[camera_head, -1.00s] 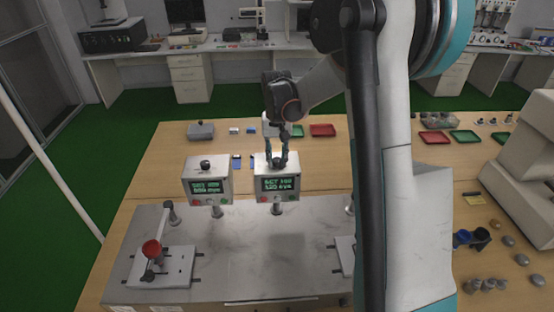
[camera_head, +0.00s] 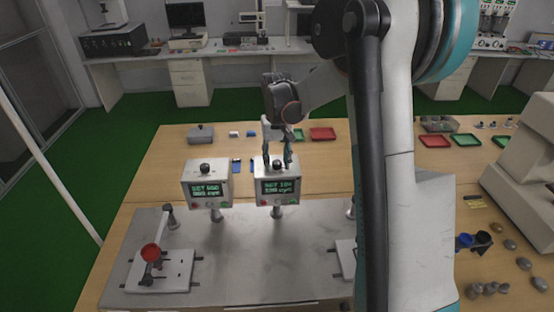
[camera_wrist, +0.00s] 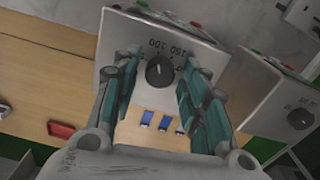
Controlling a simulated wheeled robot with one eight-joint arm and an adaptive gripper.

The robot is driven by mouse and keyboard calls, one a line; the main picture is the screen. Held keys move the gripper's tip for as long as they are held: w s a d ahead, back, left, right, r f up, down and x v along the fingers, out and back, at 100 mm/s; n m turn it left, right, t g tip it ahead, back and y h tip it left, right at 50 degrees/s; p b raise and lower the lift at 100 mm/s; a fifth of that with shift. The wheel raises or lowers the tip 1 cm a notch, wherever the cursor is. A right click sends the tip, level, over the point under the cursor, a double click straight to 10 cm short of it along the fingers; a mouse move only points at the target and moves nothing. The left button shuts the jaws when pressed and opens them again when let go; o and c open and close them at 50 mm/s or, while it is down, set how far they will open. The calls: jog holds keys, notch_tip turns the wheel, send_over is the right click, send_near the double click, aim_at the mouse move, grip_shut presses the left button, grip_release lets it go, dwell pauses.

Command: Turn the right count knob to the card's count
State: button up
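The right count box (camera_head: 277,197) is a pale box on a post, with a green-lit display whose digits are too small to read surely. Its dark round knob (camera_head: 277,166) is on top. In the wrist view the knob (camera_wrist: 159,71) sits beside printed numbers, among them 100 and 150. My gripper (camera_head: 277,157) is over this box, fingers spread on either side of the knob. In the wrist view my gripper (camera_wrist: 158,92) is open, with visible gaps between its fingers and the knob. No card's count is readable.
A similar left count box (camera_head: 206,190) stands beside it, with its own knob (camera_head: 205,168). A fixture with a red knob (camera_head: 151,253) is at the front left of the grey plate (camera_head: 250,262). Blue pieces (camera_wrist: 147,118) lie behind the boxes. The plate's middle is clear.

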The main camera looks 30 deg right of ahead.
aim_at(277, 162)
dwell(0.3)
notch_tip(277, 162, up, 12)
dwell(0.5)
dwell(0.4)
